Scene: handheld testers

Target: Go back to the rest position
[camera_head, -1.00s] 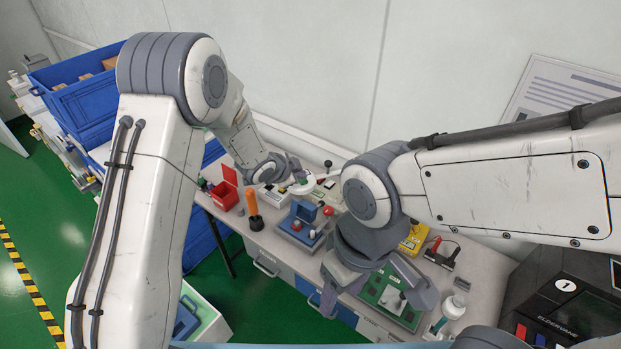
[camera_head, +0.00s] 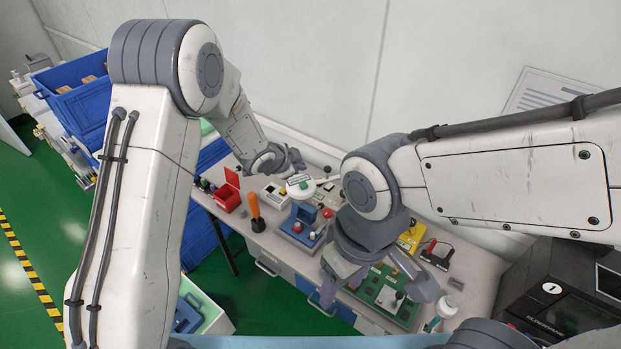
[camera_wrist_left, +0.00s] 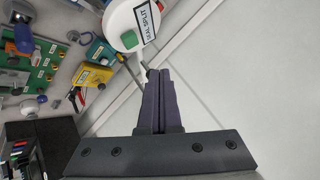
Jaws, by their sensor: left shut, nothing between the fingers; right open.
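My left gripper (camera_head: 296,158) is at the back of the bench in the head view, above and beside a white round device (camera_head: 300,188). In the left wrist view its dark fingers (camera_wrist_left: 158,88) are together with nothing between them. The white round device, with a green patch and a lettered label, shows just beyond the fingertips in that view (camera_wrist_left: 128,22); whether they touch I cannot tell. My right gripper (camera_head: 374,286) is open over the bench's front part, above a green board (camera_head: 388,293). My right arm hides part of the bench.
A red open box (camera_head: 228,198), an orange-handled tool (camera_head: 255,210), a blue tester (camera_head: 303,228) and a yellow tester (camera_head: 411,237) stand on the bench. Blue crates (camera_head: 78,105) stand at left. A black machine (camera_head: 555,300) is at right. The wall (camera_head: 300,70) rises close behind.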

